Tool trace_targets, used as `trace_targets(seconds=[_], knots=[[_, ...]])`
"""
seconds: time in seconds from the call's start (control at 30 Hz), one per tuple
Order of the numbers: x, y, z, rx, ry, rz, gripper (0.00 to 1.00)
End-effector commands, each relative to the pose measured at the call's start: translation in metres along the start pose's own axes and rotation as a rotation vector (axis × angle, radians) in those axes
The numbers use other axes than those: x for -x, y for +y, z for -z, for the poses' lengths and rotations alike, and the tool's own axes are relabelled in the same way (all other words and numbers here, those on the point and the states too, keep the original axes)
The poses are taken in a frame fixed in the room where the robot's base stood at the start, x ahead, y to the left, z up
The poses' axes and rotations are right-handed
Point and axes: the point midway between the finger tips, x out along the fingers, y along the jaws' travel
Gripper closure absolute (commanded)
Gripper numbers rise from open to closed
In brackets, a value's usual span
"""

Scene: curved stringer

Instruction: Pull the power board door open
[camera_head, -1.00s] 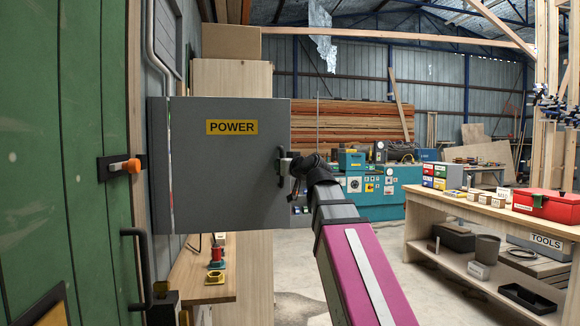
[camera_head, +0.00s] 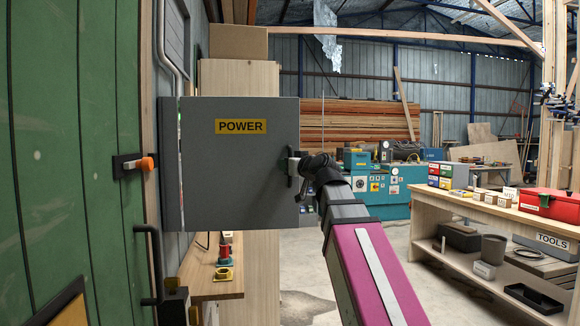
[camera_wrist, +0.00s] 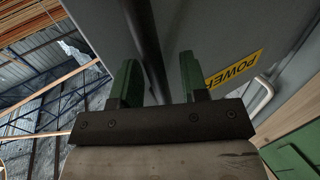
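The grey power board door (camera_head: 240,175), with a yellow POWER label (camera_head: 240,126), stands out from the wall in the head view, its face toward the camera. A narrow gap with a small green light runs down its left edge. The dark handle (camera_head: 291,170) is by its right edge, partly hidden by my gripper (camera_head: 308,166). In the wrist view, my gripper (camera_wrist: 160,84) has a green finger on each side of the dark bar handle (camera_wrist: 147,45). A gap shows between bar and right finger; contact on the left is unclear.
A green panel (camera_head: 70,130) with an orange-knobbed latch (camera_head: 146,164) and a black pull handle (camera_head: 153,265) is close on the left. A wooden bench (camera_head: 212,288) lies below the door. A shelf table (camera_head: 480,220) stands right; floor between is clear.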

Motion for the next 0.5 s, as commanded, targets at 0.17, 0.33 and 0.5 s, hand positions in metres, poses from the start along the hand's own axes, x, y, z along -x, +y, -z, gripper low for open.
trace_targets(seconds=[0.17, 0.33, 0.5], knots=[[0.008, 0.000, 0.000, 0.000, 0.001, -0.001, 0.59], [0.035, -0.001, -0.002, 0.001, 0.001, -0.003, 0.59], [0.068, -0.001, -0.001, 0.000, 0.002, -0.003, 0.59]])
